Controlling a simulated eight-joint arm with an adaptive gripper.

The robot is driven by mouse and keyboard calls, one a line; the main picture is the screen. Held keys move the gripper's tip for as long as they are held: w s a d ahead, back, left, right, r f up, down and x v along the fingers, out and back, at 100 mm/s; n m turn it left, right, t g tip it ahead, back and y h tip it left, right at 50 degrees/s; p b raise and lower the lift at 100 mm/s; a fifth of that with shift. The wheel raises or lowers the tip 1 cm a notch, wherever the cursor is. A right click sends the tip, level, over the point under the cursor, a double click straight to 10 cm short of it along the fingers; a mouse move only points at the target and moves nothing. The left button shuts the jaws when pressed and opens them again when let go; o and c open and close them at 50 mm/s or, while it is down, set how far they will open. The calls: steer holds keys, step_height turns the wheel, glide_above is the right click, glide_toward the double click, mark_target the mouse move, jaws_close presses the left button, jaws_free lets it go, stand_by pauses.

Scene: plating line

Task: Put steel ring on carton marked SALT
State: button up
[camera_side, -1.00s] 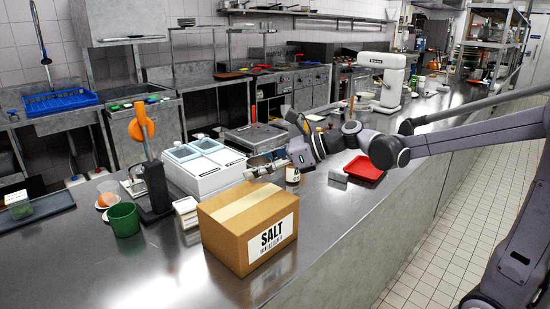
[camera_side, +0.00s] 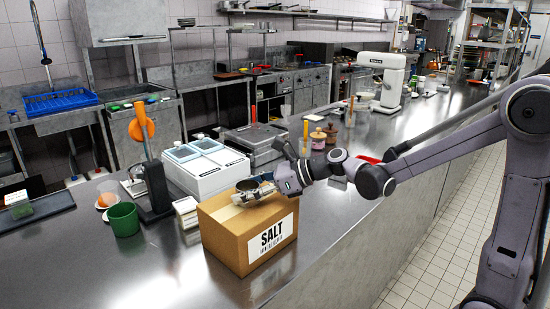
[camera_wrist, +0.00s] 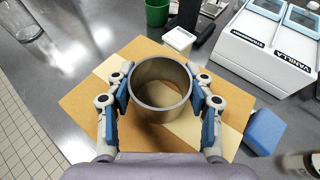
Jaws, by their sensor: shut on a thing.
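The carton marked SALT (camera_side: 228,238) is a closed brown box with a tape strip and a white label, standing on the steel counter. The steel ring (camera_wrist: 160,105) is a short, wide metal cylinder, open through its middle. My gripper (camera_wrist: 161,92) is shut on the ring, one finger on each side. In the side view my gripper (camera_side: 252,190) is over the top of the carton (camera_wrist: 90,98). The ring shows small there, at the fingertips. I cannot tell whether the ring touches the carton top or is slightly above it.
A white two-lidded container (camera_side: 205,168) stands behind the carton, marked VANILLA in the wrist view. A blue block (camera_wrist: 265,131) lies right of the carton.

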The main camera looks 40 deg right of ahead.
steer(key=o, duration=1.2)
steer(key=shift+f, duration=0.1)
steer(key=shift+c, duration=0.2)
